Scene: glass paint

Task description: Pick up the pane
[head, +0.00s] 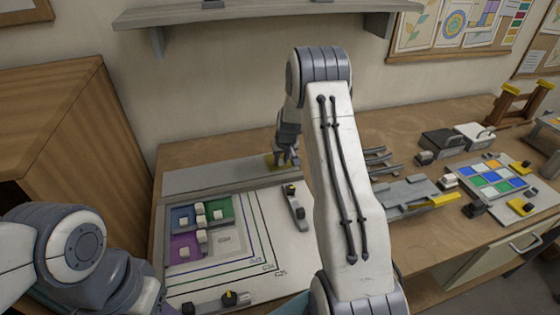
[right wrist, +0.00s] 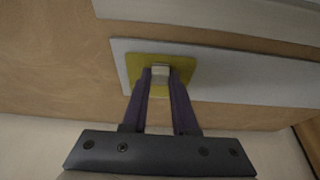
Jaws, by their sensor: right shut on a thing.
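A yellow square pane (right wrist: 188,57) with a pale knob (right wrist: 160,72) shows in the right wrist view. It overlaps the end of a grey strip (right wrist: 260,75). My right gripper (right wrist: 160,78) is shut on the pane's knob. In the head view my right gripper (head: 287,160) is at the back of the bench, over the yellow pane (head: 271,161), which it partly hides. I cannot tell whether the pane touches the strip. My left arm shows at the lower left of the head view, but its fingers are not visible.
A pattern board (head: 262,278) in front holds blue (head: 182,217), green (head: 218,205) and purple (head: 185,247) panes with pale knobs. A tray of coloured squares (head: 493,178) stands at the right. A wooden cabinet (head: 75,130) is at the left, a wall shelf (head: 260,13) above.

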